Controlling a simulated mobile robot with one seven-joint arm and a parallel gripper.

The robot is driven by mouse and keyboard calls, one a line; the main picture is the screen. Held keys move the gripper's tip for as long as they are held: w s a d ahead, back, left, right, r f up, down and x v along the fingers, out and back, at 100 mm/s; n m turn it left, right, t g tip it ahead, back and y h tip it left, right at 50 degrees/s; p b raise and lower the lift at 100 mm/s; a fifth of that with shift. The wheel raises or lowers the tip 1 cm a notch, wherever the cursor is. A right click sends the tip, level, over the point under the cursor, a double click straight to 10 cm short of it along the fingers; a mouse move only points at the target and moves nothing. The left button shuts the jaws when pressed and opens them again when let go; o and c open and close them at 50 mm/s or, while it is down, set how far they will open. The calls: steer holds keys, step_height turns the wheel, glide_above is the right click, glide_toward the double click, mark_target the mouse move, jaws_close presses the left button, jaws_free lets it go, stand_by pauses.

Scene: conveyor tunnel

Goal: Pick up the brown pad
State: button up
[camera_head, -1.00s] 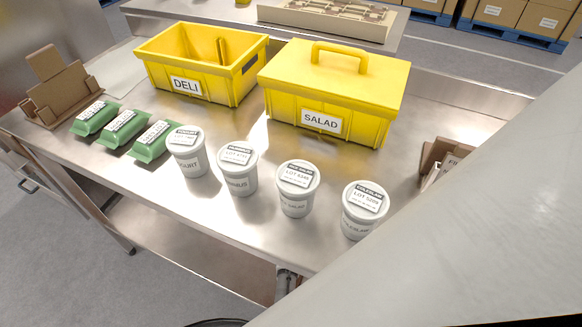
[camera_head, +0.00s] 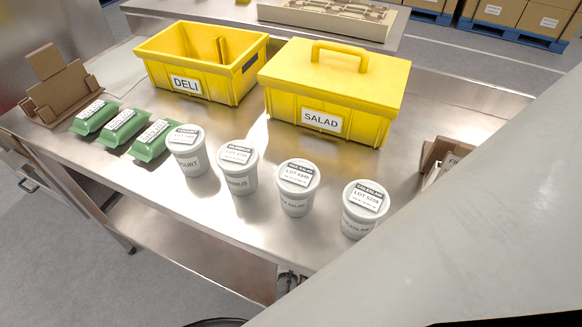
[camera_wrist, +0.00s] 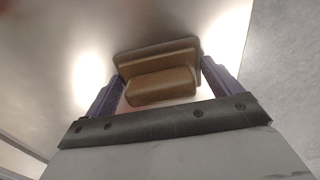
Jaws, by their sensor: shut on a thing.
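The brown pad (camera_wrist: 160,87) shows in the wrist view between the two purple fingers of my gripper (camera_wrist: 161,68). My gripper is shut on it. A longer brown part shows behind a shorter one in front; I cannot tell whether both belong to one piece. Shiny metal lies behind the pad, and I cannot tell whether the pad touches it. In the head view the pad and my gripper are hidden, and my pale arm covers the lower right.
The steel table (camera_head: 105,175) holds an open yellow DELI bin (camera_head: 215,88), a lidded yellow SALAD bin (camera_head: 280,108), several white tubs (camera_head: 188,160), green packs (camera_head: 95,122) and a brown cardboard holder (camera_head: 62,98). A brown box (camera_head: 430,155) stands beside my arm.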

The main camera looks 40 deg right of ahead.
step_height(320, 180, up, 20)
steer(key=p, duration=0.1)
stand_by(0.5)
